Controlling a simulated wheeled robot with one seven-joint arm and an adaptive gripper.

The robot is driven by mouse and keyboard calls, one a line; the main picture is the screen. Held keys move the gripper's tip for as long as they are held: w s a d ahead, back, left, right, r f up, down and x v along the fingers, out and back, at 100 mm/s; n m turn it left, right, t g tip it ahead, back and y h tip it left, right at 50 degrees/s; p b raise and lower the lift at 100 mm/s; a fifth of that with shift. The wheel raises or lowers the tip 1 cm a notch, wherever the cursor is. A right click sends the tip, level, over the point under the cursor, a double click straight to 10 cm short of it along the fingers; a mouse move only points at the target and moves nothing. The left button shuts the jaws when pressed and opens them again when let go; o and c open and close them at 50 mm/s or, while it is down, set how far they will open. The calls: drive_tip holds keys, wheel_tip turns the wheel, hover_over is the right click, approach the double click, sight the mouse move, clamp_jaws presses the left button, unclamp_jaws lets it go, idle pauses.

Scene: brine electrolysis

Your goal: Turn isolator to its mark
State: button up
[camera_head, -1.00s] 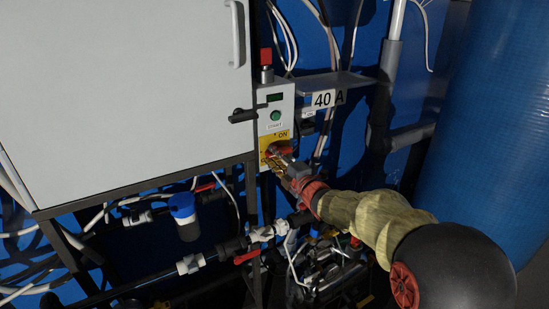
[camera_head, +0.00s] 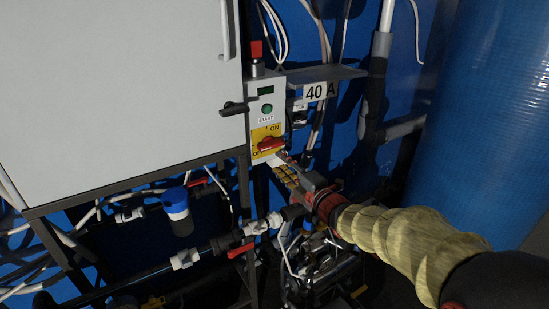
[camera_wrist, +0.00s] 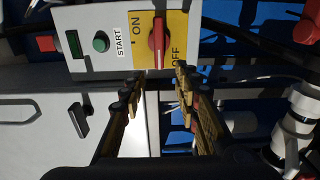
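The handle lies roughly level across the plate in the head view. The wrist view, turned sideways, shows the handle (camera_wrist: 157,36) upright between the ON and OFF labels. My gripper (camera_wrist: 160,76) is open, its two dark-and-tan fingers apart with nothing between them. In the head view my gripper (camera_head: 281,167) is just below and right of the handle, apart from it.
A black cabinet latch (camera_head: 234,108) juts out left of the box. A green START button (camera_head: 267,108) and a red-topped knob (camera_head: 256,50) are above the isolator. A shelf (camera_head: 325,75) with a 40 A label is at right. Pipes and red-handled valves (camera_head: 243,251) lie below.

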drive_tip(key=shift+v, duration=1.1)
